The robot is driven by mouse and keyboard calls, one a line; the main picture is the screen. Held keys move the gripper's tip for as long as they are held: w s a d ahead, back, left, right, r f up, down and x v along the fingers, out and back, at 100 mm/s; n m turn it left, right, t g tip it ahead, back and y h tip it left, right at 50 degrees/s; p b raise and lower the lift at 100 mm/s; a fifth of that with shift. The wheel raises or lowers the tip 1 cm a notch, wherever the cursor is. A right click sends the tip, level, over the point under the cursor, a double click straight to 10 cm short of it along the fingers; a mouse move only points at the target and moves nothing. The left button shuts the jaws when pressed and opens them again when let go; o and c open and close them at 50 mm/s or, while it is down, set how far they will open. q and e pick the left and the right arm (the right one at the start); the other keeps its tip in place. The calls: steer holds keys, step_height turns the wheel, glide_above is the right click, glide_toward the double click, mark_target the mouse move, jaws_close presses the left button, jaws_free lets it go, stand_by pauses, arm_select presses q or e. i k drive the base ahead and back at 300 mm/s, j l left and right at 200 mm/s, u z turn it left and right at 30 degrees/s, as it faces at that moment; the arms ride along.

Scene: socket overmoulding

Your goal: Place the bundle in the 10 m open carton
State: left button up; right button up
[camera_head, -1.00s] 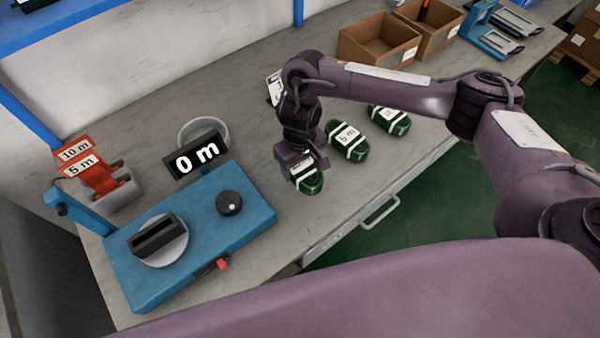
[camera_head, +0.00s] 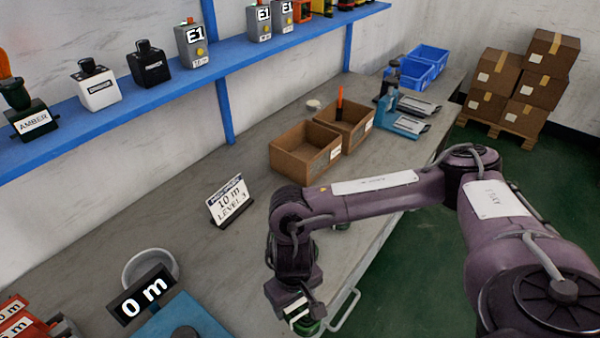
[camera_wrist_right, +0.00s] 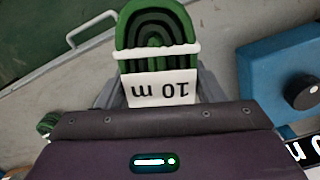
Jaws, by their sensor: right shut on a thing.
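My right gripper (camera_head: 300,312) is shut on a coiled green bundle (camera_head: 308,327) low in the head view. In the right wrist view the bundle (camera_wrist_right: 158,45) sits between the jaws, with white bands and a label reading 10 m upside down. The gripper (camera_wrist_right: 158,95) is at its label end. I cannot tell how high it is above the bench. Two open brown cartons stand farther back on the bench, a nearer one (camera_head: 300,170) and a farther one (camera_head: 352,138) with an orange item sticking up. Their labels are too small to read. My left gripper is out of view.
A blue measuring device with a 0 m display (camera_head: 143,295) is at lower left. Blue trays (camera_head: 425,62) stand at the far end. Another green bundle (camera_wrist_right: 47,124) shows in the wrist view.

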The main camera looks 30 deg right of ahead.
mark_target(306, 151)
steer(key=l+u, duration=0.2)
steer(key=u, duration=0.2)
steer(key=l+u, duration=0.2)
steer(key=u, duration=0.2)
steer(key=l+u, duration=0.1)
steer(key=l, duration=0.3)
steer(key=k+l+u, duration=0.15)
steer(key=l, duration=0.25)
steer(key=k+l+u, duration=0.1)
steer(key=l, duration=0.3)
steer(key=k+l+u, duration=0.1)
steer(key=l, duration=0.25)
steer(key=k+l+u, duration=0.15)
steer(key=l, duration=0.25)
steer(key=k+l+u, duration=0.1)
steer(key=l, duration=0.25)
steer(key=k+l, duration=0.15)
steer(key=l, duration=0.2)
steer(key=k+l, duration=0.15)
steer(key=l, duration=0.15)
steer(key=k+l, duration=0.15)
steer(key=l, duration=0.2)
steer(key=k+l, duration=0.15)
steer(key=l, duration=0.15)
steer(key=i, duration=0.5)
